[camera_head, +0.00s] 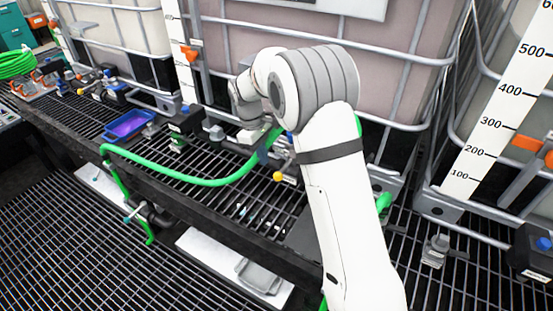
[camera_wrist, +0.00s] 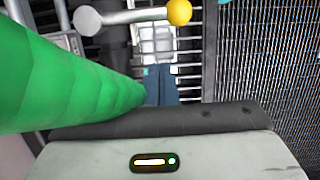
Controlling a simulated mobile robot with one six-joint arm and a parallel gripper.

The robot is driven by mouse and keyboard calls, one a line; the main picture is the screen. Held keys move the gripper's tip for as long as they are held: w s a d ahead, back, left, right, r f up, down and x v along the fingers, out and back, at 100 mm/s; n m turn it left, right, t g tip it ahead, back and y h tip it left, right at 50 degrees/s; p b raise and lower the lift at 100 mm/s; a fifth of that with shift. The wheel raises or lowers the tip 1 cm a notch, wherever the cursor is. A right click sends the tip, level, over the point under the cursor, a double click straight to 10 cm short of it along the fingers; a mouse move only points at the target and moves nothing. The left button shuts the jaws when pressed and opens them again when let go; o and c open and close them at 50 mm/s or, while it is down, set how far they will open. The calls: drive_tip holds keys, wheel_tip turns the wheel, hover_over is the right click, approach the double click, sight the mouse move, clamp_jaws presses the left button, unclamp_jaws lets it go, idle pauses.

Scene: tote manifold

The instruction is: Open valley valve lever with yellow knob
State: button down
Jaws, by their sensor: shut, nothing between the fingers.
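The yellow knob (camera_head: 278,176) sits low beside the arm, at the grated ledge in front of the tote. In the wrist view, the yellow knob (camera_wrist: 179,12) is at the top, on the end of a silver lever (camera_wrist: 130,16) that runs left to a round grey pivot. My gripper (camera_wrist: 161,88) has blue-grey fingers, shut and empty, and they appear below the lever in that picture, apart from the knob. In the head view, my gripper (camera_head: 266,150) is partly hidden by my wrist, just up and left of the knob. The valve body is mostly hidden.
A green hose (camera_head: 200,181) loops along the ledge to the gripper area; the hose (camera_wrist: 60,80) fills the wrist view's left side, close to the fingers. A blue tray (camera_head: 128,125) stands left. Caged totes (camera_head: 410,60) stand behind. Another yellow knob (camera_head: 80,91) is far left.

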sight(286, 167)
drive_tip(key=d, duration=0.1)
drive_tip(key=s+d, duration=0.2)
drive_tip(key=shift+d+f+p, duration=0.1)
drive_tip(key=shift+f+p, duration=0.15)
drive_tip(key=shift+p, duration=0.05)
drive_tip(key=shift+s, duration=0.1)
